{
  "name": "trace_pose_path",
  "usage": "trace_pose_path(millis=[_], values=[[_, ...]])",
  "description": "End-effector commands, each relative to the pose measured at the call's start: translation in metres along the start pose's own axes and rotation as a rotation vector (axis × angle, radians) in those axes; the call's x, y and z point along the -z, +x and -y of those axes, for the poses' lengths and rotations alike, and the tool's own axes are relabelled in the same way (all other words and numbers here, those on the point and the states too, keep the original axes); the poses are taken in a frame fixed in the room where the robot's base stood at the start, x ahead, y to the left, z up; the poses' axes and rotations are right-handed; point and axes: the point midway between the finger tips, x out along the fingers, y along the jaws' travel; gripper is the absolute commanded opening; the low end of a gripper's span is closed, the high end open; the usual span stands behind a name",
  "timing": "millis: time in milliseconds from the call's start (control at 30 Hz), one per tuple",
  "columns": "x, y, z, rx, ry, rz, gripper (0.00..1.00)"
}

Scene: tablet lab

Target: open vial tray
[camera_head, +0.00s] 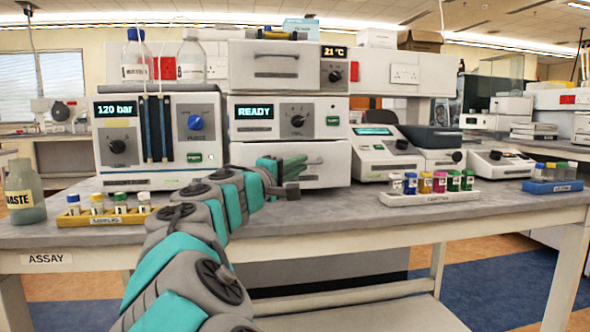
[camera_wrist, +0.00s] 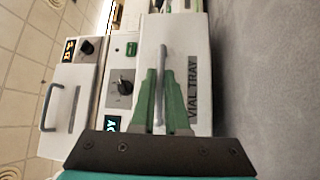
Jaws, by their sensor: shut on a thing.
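The vial tray is a white drawer front (camera_head: 332,165) low in the instrument with the READY display, in the middle of the bench. In the wrist view its front (camera_wrist: 185,45) carries the label VIAL TRAY and a grey bar handle (camera_wrist: 163,62). My gripper (camera_head: 296,170) is in front of the drawer. In the wrist view its green fingers (camera_wrist: 160,88) stand on either side of the handle and are shut on it. My arm and gripper hide the left part of the drawer in the head view. No clear gap shows around the drawer front.
A yellow rack (camera_head: 105,218) with several vials stands at the left, beside a waste bottle (camera_head: 25,190). A white rack (camera_head: 430,199) with several coloured vials and a blue rack (camera_head: 552,187) stand at the right. The bench top (camera_head: 320,215) before the drawer is clear.

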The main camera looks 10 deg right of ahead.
Motion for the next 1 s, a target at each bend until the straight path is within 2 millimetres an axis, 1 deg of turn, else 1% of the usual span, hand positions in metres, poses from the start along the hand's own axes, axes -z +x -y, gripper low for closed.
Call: trace_pose_path(millis=[33, 200, 333, 467, 767, 800, 1000], values=[[-0.006, -0.007, 0.0, -0.001, 0.003, -0.001, 0.0], [-0.024, -0.023, -0.004, 0.0, 0.001, 0.002, 0.0], [-0.033, -0.033, -0.008, -0.001, 0.003, 0.002, 0.0], [-0.037, -0.036, -0.008, 0.001, 0.002, 0.002, 0.0], [-0.037, -0.036, -0.008, 0.002, 0.002, 0.001, 0.0], [-0.037, -0.036, -0.008, 0.002, 0.002, 0.001, 0.15], [-0.037, -0.036, -0.009, 0.001, 0.002, 0.001, 0.38]])
